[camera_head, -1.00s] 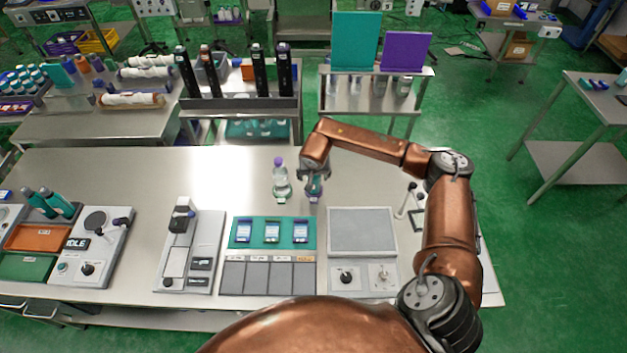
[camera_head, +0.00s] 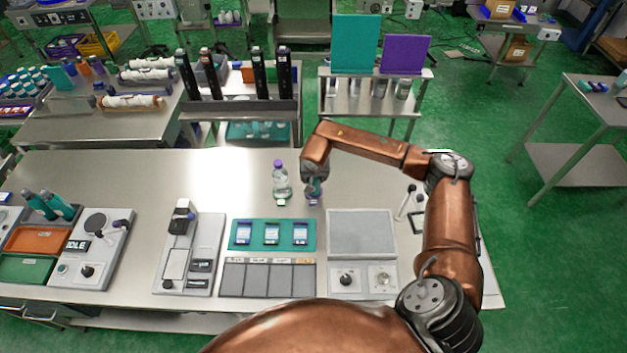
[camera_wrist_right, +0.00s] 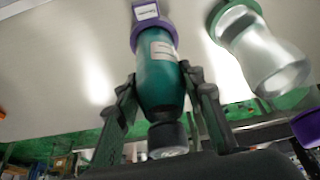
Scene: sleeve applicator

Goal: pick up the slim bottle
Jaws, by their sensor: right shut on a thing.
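The slim bottle is teal with a white label and stands upright on the table (camera_head: 120,215); in the right wrist view the slim bottle (camera_wrist_right: 160,75) lies between the fingers, with a dark cap and a purple ring at its base. My right gripper (camera_head: 314,182) is shut on it from above and hides much of it in the head view. The fingers also show on both sides of the bottle in the wrist view (camera_wrist_right: 158,95). My left gripper is not in view.
A clear bottle (camera_head: 281,184) with a purple cap stands close to the left of the gripper. A teal tray (camera_head: 258,245) with several small labelled items, a grey panel (camera_head: 362,232) and a press-like device (camera_head: 185,245) lie nearer me. Bare table lies left of the bottles.

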